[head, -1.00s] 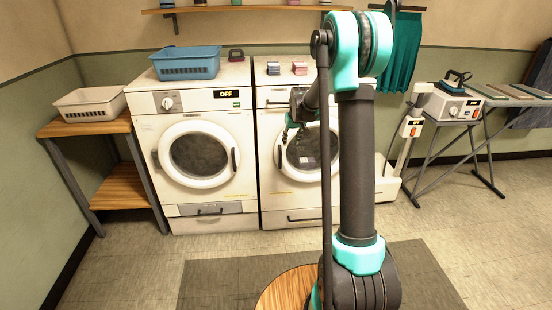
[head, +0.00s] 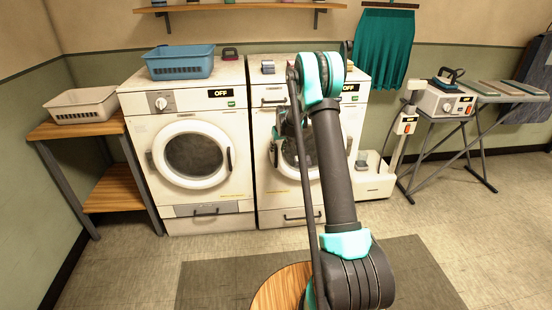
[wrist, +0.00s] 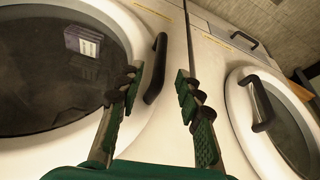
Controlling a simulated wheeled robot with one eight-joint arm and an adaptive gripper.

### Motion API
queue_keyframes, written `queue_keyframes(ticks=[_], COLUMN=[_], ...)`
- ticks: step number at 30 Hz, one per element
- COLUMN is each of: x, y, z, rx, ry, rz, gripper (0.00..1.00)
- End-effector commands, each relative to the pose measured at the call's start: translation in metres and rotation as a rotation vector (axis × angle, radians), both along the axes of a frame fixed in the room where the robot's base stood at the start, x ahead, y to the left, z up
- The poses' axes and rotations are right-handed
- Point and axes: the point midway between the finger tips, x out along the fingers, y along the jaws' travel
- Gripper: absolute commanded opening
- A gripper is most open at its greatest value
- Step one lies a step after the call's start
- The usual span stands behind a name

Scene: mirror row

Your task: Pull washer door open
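Two white front-loading machines stand side by side, both with displays reading OFF; I cannot tell which is the washer. The right machine's round door (head: 291,168) is partly hidden by my arm. Its dark handle (head: 274,154) is on the door's left side. My gripper (head: 280,137) is in front of that side. In the wrist view, turned upside down, my gripper (wrist: 158,92) is open, with the handle (wrist: 157,68) showing between its fingers; contact is not visible. The left machine's door (head: 194,154) is shut, its handle (head: 230,158) on the right.
A blue basket (head: 180,68) sits on the left machine. A wooden side table (head: 112,190) with a white basket (head: 82,108) stands at left. A pale upright appliance (head: 374,180) and an ironing board (head: 500,97) stand at right.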

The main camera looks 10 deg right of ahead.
Motion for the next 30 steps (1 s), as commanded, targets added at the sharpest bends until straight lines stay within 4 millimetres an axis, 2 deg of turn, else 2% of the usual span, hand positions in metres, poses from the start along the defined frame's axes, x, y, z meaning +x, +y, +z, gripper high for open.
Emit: queue_keyframes(ticks=[6,12,18,26,30], x=[0.015,0.024,0.027,0.028,0.028], y=[0.003,0.005,0.006,0.006,0.006], z=[-0.037,-0.060,-0.068,-0.069,-0.069], rx=[0.000,0.000,0.000,0.000,0.000], ry=[0.000,0.000,0.000,0.000,0.000], rz=[0.000,0.000,0.000,0.000,0.000], gripper=[0.36,0.36,0.36,0.36,0.18])
